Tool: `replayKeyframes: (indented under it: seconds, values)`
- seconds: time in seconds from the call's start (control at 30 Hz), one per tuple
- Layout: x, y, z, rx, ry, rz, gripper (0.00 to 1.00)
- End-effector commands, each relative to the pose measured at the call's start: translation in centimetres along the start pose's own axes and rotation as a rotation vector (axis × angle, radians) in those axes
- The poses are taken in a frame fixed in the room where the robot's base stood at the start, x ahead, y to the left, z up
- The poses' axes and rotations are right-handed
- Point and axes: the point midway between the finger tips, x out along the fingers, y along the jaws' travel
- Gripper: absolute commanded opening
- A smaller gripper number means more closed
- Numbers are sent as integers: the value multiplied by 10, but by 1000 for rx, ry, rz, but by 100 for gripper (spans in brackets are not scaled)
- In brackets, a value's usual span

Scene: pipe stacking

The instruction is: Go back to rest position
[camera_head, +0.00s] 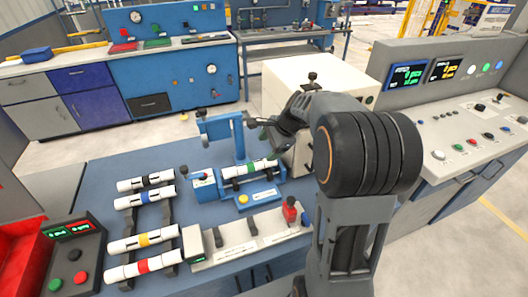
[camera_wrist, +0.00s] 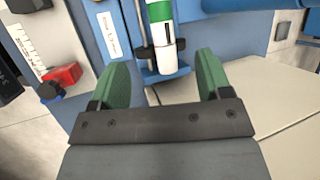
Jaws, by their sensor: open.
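In the wrist view my gripper (camera_wrist: 165,68) is open, its two green fingers apart with nothing between them. A white pipe with a green band (camera_wrist: 162,38) lies just beyond the fingertips, in a dark clamp on a blue fixture. In the head view the same green-banded pipe (camera_head: 236,171) lies level on the blue fixture (camera_head: 212,188) on the blue table. My arm stands right of the fixture in the head view, and its wrist reaches above and behind the pipe. My gripper's fingers are hard to make out there.
Several white pipes with coloured bands, such as a red-banded pipe (camera_head: 144,269), lie on a dark rack at left. A grey panel with a red block (camera_head: 290,210) is in front of the fixture. A cream box (camera_head: 296,84) stands behind my arm. A control console (camera_head: 459,155) is at right.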

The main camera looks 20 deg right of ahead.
Motion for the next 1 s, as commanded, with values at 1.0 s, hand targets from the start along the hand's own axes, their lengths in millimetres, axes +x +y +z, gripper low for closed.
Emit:
replayKeyframes:
  seconds: [1.0]
  values:
    - [2, 46, -8, -439, 66, 129, 71]
